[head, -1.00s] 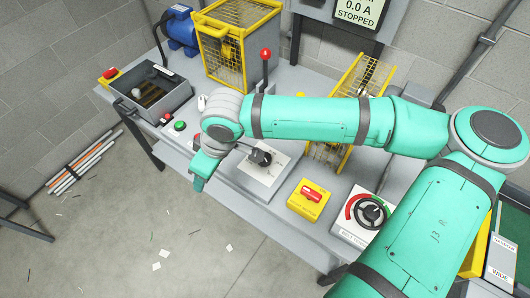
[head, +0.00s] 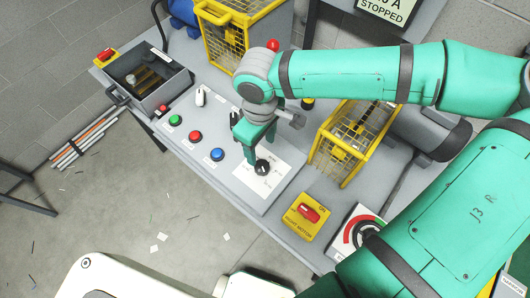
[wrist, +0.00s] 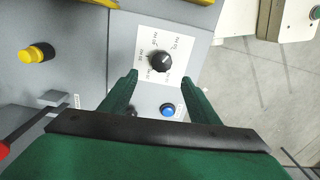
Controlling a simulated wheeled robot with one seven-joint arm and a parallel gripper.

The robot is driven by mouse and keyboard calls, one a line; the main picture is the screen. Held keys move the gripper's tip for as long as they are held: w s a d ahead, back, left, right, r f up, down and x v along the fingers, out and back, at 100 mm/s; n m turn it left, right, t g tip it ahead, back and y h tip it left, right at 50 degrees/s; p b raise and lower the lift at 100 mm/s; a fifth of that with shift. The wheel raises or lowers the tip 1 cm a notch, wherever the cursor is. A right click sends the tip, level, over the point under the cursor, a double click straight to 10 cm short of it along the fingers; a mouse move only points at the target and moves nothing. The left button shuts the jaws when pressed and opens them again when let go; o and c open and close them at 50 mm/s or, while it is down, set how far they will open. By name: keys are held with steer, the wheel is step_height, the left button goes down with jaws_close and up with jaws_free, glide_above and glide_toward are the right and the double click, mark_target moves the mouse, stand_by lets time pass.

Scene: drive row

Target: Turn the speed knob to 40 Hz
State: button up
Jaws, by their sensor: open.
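The speed knob (head: 262,168) is a round black knob on a white dial plate (head: 270,188) with printed marks. In the wrist view, the knob (wrist: 160,62) stands just beyond and between my two green fingertips, on the white plate (wrist: 148,40). A light mark shows on the knob, but the marks around it are too small to read. My gripper (wrist: 159,80) is open and empty, its fingers apart on both sides of the knob's line. In the head view, my gripper (head: 258,155) points down over the plate, and its fingers partly hide the plate's far edge.
Red (head: 195,137), blue (head: 217,154) and green (head: 175,120) buttons sit left of the plate. Yellow cages (head: 345,145) stand behind. The screen (head: 385,10) reads STOPPED.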

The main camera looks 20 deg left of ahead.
mark_target(262, 166)
steer(key=f, duration=1)
steer(key=shift+s+d+f, duration=0.15)
steer(key=shift+s, duration=0.05)
steer(key=shift+c, duration=0.4)
steer(key=c, duration=1)
